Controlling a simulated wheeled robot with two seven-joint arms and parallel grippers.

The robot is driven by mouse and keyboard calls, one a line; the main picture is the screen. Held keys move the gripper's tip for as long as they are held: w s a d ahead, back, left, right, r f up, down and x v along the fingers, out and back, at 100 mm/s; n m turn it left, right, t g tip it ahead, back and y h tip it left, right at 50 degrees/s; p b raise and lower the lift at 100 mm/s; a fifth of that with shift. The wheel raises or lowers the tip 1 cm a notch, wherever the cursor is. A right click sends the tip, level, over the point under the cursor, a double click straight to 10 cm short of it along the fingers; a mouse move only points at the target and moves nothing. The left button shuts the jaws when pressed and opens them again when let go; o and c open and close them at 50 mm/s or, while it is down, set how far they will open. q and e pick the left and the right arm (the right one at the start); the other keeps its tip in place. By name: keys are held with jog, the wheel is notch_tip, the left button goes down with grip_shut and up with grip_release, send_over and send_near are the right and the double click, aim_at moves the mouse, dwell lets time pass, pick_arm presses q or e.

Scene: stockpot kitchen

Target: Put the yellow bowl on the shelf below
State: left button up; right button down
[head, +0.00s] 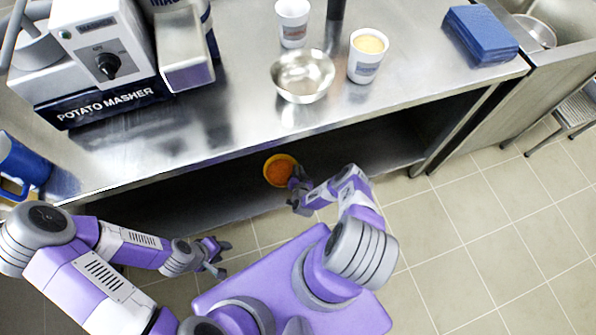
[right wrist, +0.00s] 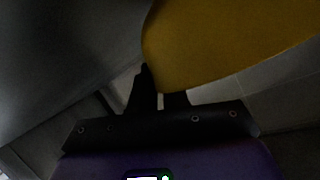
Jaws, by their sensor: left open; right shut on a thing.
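The yellow bowl (head: 268,169), with orange contents (head: 281,171), is at the front of the lower shelf (head: 215,195), below the counter edge. I cannot tell if its base touches the shelf. My right gripper (head: 294,183) is shut on the bowl's right side. In the right wrist view the yellow bowl (right wrist: 225,45) fills the upper right, and the fingers of my right gripper (right wrist: 160,85) meet its edge. My left gripper (head: 222,257) is open and empty, in front of the shelf on the left.
The steel counter (head: 225,125) overhangs the shelf. On it stand a potato masher machine (head: 105,60), a metal bowl (head: 302,76), two cups (head: 367,55) (head: 293,22), a blue stack (head: 482,34) and a blue mug (head: 22,163). The shelf right of the bowl looks clear.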

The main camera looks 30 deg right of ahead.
jog(key=c, duration=1.5)
grip_release()
jog(key=shift+f, duration=0.1)
jog(key=o, duration=0.4)
jog(key=p+v, duration=0.5)
jog(key=v, duration=0.7)
jog(key=shift+a, duration=0.1)
jog(key=shift+s, duration=0.1)
